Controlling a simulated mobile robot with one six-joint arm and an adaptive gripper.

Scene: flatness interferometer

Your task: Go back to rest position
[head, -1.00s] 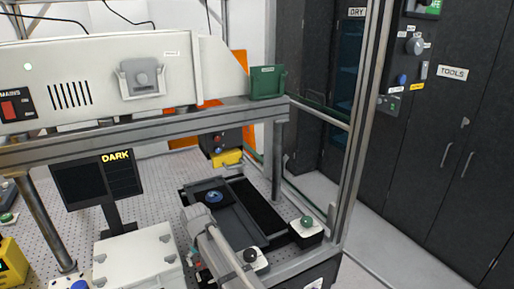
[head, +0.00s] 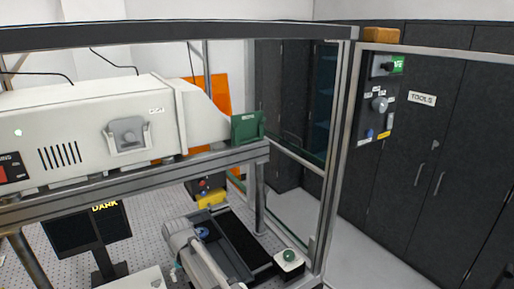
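Part of my arm (head: 182,236), a grey joint with a pale link, shows at the lower middle of the head view, in front of the dark tray-like stage (head: 240,239) on the bench. My gripper's fingers do not show, so I cannot see whether they are open or hold anything. A blue round piece (head: 202,233) on the stage is partly covered by my arm.
A white instrument housing (head: 85,125) sits on a metal frame above the perforated bench. A monitor (head: 75,230) reads "DARK". A green-button box (head: 289,258) stands at the bench corner. A frame post (head: 338,150) and dark cabinets (head: 440,170) lie right.

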